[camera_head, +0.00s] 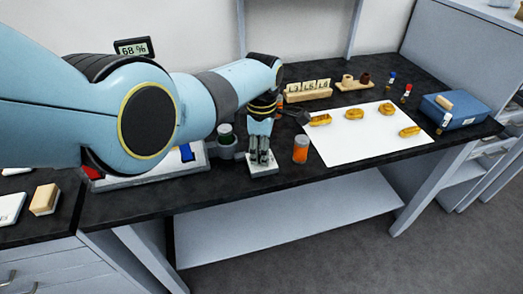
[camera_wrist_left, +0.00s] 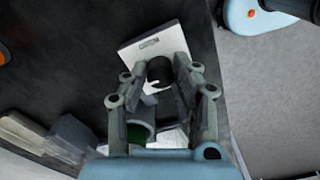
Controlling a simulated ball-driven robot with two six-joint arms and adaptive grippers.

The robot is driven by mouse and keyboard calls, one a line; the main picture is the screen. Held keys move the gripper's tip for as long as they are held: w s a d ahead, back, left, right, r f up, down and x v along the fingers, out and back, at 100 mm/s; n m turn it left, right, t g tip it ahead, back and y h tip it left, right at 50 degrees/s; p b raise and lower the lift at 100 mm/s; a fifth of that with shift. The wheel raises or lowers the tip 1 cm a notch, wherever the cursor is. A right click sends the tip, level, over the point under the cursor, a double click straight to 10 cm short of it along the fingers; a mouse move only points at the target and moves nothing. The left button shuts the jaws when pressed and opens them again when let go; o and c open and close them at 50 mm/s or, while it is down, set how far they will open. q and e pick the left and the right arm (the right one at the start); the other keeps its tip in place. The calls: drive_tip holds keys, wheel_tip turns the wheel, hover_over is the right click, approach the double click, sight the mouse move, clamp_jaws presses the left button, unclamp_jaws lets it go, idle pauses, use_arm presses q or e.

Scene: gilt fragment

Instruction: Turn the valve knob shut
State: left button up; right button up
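A small white base plate (camera_head: 264,170) sits near the bench's front edge, under my left gripper (camera_head: 261,158). In the left wrist view the plate (camera_wrist_left: 130,55) carries a small label and a dark round knob (camera_wrist_left: 160,71). My left gripper (camera_wrist_left: 161,70) points down, with one finger on each side of the knob. The fingertips are close to the knob; I cannot tell whether they touch it. In the head view the fingers hide the knob. My right gripper is in neither view.
An orange jar (camera_head: 300,150) stands just right of the plate. Farther right are a white sheet (camera_head: 350,143) with several golden pieces and a blue box (camera_head: 455,112). A 68 % display (camera_head: 134,48) is behind my arm.

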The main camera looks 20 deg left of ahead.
use_arm(q)
drive_tip(key=o, duration=0.5)
drive_tip(key=shift+c, duration=0.2)
drive_tip(key=shift+r, duration=0.1)
wheel_tip(320, 180, up, 12)
idle(0.3)
